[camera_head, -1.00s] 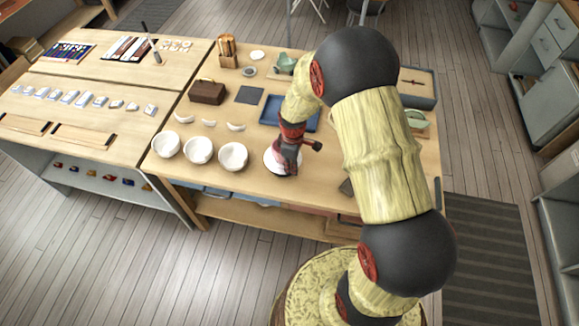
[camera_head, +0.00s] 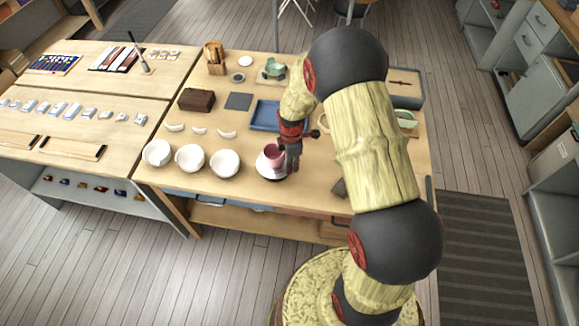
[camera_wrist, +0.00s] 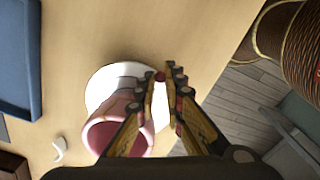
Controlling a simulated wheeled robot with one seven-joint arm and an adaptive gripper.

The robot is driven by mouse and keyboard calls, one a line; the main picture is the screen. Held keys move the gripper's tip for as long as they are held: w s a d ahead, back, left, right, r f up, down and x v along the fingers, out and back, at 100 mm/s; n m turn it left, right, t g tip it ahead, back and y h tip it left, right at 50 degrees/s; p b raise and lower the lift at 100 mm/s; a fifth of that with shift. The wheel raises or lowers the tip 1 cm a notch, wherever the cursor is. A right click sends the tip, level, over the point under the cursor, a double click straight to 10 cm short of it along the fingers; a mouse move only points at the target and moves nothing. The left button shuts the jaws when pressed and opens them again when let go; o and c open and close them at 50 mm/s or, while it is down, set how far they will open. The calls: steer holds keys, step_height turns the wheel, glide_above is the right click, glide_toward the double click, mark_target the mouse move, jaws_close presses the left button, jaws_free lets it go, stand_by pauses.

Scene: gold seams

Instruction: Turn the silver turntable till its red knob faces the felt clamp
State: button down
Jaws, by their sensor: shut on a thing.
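The silver turntable (camera_head: 262,168) is a pale round disc near the table's front edge, with a pink cup (camera_head: 272,154) on it. In the wrist view the disc (camera_wrist: 100,88) is partly hidden by the cup (camera_wrist: 104,138) and my fingers. The small red knob (camera_wrist: 160,76) at its rim sits between my fingertips. My gripper (camera_head: 291,168) is shut on the knob, at the right of the cup. A green object (camera_head: 272,70) stands at the back and another green object (camera_head: 406,118) at the right, partly behind my arm; I cannot tell which, if either, is the felt clamp.
Several white bowls (camera_head: 190,158) stand left of the turntable. A blue tray (camera_head: 264,115) lies behind it, and a dark small block (camera_head: 339,188) lies to its right. A brown box (camera_head: 197,100) and a dark square (camera_head: 238,101) are farther back left.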

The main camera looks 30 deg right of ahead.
steer(key=shift+w+d+n, duration=0.4)
steer(key=shift+d+n, duration=0.05)
steer(key=shift+n, duration=0.45)
steer(key=shift+w+d+n, duration=0.35)
steer(key=shift+d+n, duration=0.05)
steer(key=shift+n, duration=0.5)
steer(key=shift+w+d, duration=0.1)
steer(key=c, duration=1.9)
jaws_free()
steer(key=shift+r, duration=0.1)
step_height(320, 180, up, 12)
steer(key=shift+f, duration=0.15)
